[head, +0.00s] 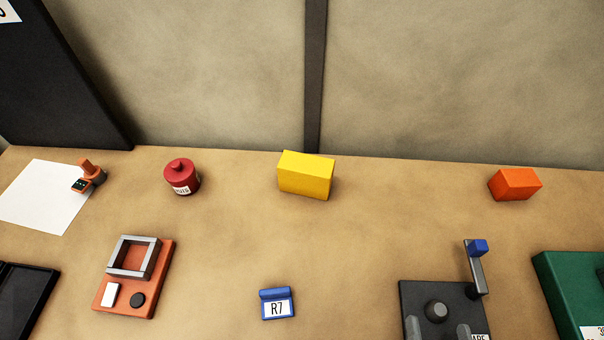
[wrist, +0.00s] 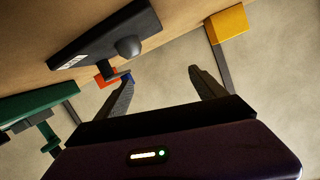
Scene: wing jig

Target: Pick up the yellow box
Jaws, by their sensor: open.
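The yellow box (head: 304,178) stands on the tan tabletop near its back edge, a little right of the red canister, in the head view. It also shows in the wrist view (wrist: 229,23), at the upper right, beyond my right-hand finger.
A red canister (head: 181,177) stands left of the box. An orange block (head: 515,184) sits far right. A blue R7 tag (head: 277,303), an orange fixture (head: 133,277), a dark lever fixture (head: 440,309) and a green case (head: 574,297) lie nearer. The tabletop around the box is clear.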

